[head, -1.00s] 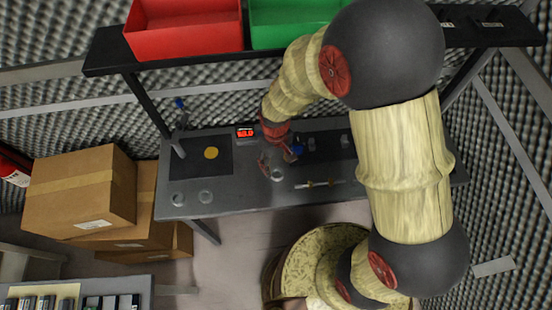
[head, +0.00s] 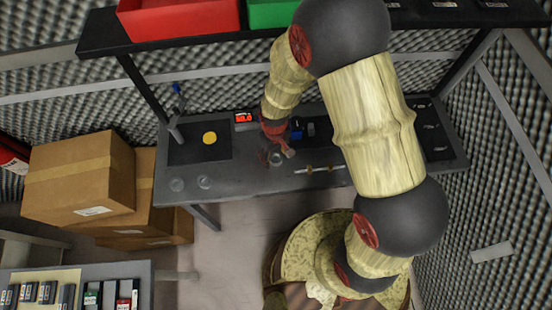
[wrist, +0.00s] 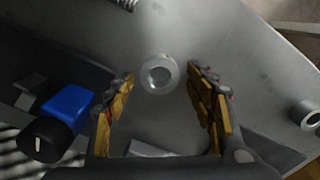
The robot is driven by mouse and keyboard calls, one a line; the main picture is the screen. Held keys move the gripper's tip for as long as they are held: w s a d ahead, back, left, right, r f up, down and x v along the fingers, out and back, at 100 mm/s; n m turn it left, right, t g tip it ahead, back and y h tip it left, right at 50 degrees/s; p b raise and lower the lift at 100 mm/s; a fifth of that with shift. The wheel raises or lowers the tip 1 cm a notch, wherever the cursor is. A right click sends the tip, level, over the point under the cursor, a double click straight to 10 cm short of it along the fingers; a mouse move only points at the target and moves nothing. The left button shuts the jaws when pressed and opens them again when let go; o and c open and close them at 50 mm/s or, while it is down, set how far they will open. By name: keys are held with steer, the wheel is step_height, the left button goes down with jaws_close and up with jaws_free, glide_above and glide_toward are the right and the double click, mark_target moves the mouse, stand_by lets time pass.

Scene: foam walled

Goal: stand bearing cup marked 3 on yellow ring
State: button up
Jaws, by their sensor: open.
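A small pale metal ring-shaped cup (head: 276,158) stands on the grey bench; in the wrist view the cup (wrist: 158,73) lies just ahead of and between my fingertips, apart from both. Two similar cups (head: 177,184) (head: 204,182) stand at the bench's left front. No number can be read on any cup. The yellow ring (head: 210,138) appears as a solid yellow spot on the black mat at the left, with nothing on it. My gripper (head: 277,153) is open and empty above the bench; its two fingers also show in the wrist view (wrist: 162,76).
A blue and black device (wrist: 62,112) stands left of my fingers. A red-lit display (head: 244,117) and an upright stand (head: 176,125) are at the back. Red (head: 180,18) and green (head: 272,12) bins sit overhead.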

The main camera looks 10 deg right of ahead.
steer(key=shift+c, duration=1)
steer(key=shift+s, duration=0.1)
jaws_close()
steer(key=shift+r, duration=0.2)
step_height(320, 180, up, 2)
steer(key=shift+r, duration=0.2)
steer(key=s+d+r+p, duration=0.2)
steer(key=s+d+r, duration=0.5)
steer(key=s+r, duration=0.3)
steer(key=shift+s+d, duration=0.35)
steer(key=shift+s, duration=0.45)
